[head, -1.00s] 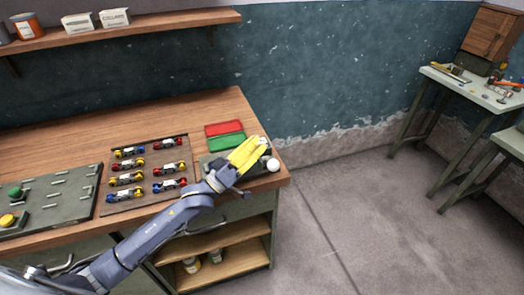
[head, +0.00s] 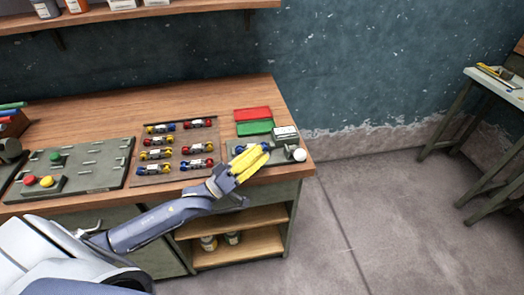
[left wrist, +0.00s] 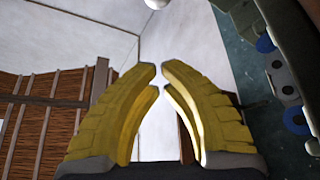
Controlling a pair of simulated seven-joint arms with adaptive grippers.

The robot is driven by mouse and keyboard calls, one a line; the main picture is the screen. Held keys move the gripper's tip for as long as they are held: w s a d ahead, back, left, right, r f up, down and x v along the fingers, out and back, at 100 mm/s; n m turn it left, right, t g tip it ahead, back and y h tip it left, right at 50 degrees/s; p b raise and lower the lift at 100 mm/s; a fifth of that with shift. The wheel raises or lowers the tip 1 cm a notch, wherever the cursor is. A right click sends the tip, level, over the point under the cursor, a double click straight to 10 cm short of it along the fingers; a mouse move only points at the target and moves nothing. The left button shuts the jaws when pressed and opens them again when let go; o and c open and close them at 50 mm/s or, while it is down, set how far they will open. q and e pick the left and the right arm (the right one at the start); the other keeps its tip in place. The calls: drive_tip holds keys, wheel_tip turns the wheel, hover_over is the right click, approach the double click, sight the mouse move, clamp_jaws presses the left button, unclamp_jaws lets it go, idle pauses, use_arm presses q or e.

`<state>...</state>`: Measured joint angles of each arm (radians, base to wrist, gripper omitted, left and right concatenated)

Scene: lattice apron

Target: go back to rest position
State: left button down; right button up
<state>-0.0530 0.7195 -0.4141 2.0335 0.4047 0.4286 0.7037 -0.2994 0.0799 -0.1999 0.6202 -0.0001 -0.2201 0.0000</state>
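My left gripper (head: 252,157) has yellow fingers and reaches over the front right part of the wooden workbench (head: 100,108), by a dark grey tray (head: 277,158). In the left wrist view its fingertips (left wrist: 160,76) nearly meet, with a thin empty gap and nothing held between them. A white ball (head: 299,155) lies on the right end of the tray, to the right of the fingers. The fingers hide part of the tray. My right gripper is in neither view.
A grey board (head: 88,163) with coloured knobs is at left. Open floor (head: 380,220) lies right.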

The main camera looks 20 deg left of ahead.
use_arm(q)
drive_tip(key=s+d+f+m+g+y, duration=0.1)
drive_tip(key=s+f+m+g+y, duration=0.15)
drive_tip(key=f+y, duration=0.4)
drive_tip(key=s+d+f+m+g+y, duration=0.2)
drive_tip(key=s+f+m+y, duration=0.15)
drive_tip(key=f, duration=0.55)
drive_tip(key=s+a+f+m+g+y, duration=0.1)
drive_tip(key=s+a+f+g+y, duration=0.25)
drive_tip(key=s+a, duration=0.35)
drive_tip(key=s+a+f+m+g+y, duration=0.1)
drive_tip(key=s+a+f+g+y, duration=0.2)
drive_tip(key=s+a+y, duration=0.5)
drive_tip(key=s+d+f+g+h, duration=0.1)
drive_tip(key=s+d+f+h, duration=0.2)
drive_tip(key=f, duration=1.2)
drive_tip(key=s+d+f+g+h, duration=0.1)
drive_tip(key=d+f+g+h, duration=0.3)
drive_tip(key=f, duration=1.2)
drive_tip(key=s+f+n, duration=0.3)
drive_tip(key=s+f, duration=1.7)
drive_tip(key=s, duration=0.2)
drive_tip(key=shift+d+f+n+g+h, duration=0.3)
drive_tip(key=shift+d+f+g+h, duration=0.05)
drive_tip(key=shift+d+f+g, duration=0.1)
